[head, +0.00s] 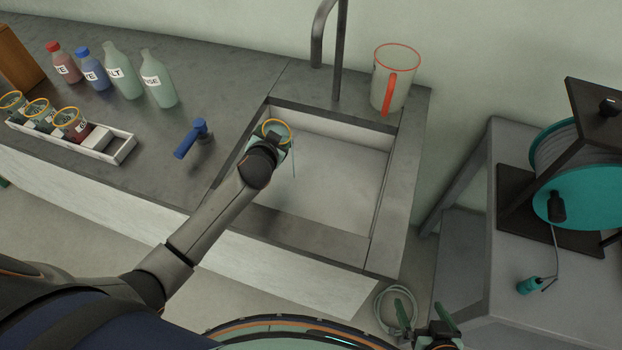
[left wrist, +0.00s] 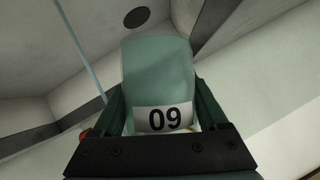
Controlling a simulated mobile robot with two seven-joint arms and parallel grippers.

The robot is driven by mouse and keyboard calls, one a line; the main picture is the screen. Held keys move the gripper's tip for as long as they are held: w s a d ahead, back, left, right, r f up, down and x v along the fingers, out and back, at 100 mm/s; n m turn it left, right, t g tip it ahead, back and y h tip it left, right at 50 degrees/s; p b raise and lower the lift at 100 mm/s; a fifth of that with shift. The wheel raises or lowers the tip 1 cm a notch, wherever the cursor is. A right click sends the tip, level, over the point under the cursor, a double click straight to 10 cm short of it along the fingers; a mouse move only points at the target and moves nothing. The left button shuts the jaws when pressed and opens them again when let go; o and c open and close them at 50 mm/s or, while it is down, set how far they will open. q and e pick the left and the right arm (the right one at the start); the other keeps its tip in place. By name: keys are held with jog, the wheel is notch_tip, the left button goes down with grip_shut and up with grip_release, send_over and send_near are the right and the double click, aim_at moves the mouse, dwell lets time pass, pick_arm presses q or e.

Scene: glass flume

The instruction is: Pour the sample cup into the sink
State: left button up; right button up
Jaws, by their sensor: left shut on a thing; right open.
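The sample cup (head: 276,124) has a yellow-orange rim and is held over the left part of the sink (head: 385,190). My left gripper (head: 273,141) is shut on it. In the left wrist view the cup (left wrist: 158,75) is translucent green with a label reading "09", between the fingers (left wrist: 160,125). A thin pale line (head: 294,165) drops from beside the cup toward the basin; it also shows in the left wrist view (left wrist: 80,50). I cannot tell the cup's exact tilt or contents. My right gripper (head: 436,328) is open and empty at the bottom, away from the sink.
A grey faucet (head: 338,60) stands behind the sink, with a red-rimmed jug (head: 407,75) at its back right corner. A blue-handled valve (head: 190,139), a cup rack (head: 123,150) and several bottles (head: 157,80) are left. A reel (head: 580,185) stands right.

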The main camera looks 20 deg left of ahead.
pick_arm(q)
jog(key=shift+d, duration=0.2)
dwell(0.4)
jog(key=shift+m+y, duration=0.6)
jog(key=shift+m, duration=0.1)
jog(key=shift+d+f+b, duration=0.2)
jog(key=shift+f+b, duration=0.85)
jog(key=shift+b, duration=0.15)
jog(key=shift+d+f+b, duration=0.15)
jog(key=shift+f+b, duration=0.85)
jog(key=shift+b, duration=0.15)
jog(key=shift+d+f+b, duration=0.2)
jog(key=shift+f+b, duration=0.85)
jog(key=shift+b, duration=0.15)
jog(key=shift+w+r, duration=0.1)
jog(key=shift+r, duration=0.05)
jog(key=shift+d+m+y+b, duration=0.15)
jog(key=shift+m+y+b, duration=0.2)
jog(key=shift+m+y, duration=0.2)
jog(key=shift+r+m+t+y+p, duration=0.3)
jog(key=shift+r+m+y+p, duration=0.2)
jog(key=shift+r+m+y, duration=0.8)
dwell(1.1)
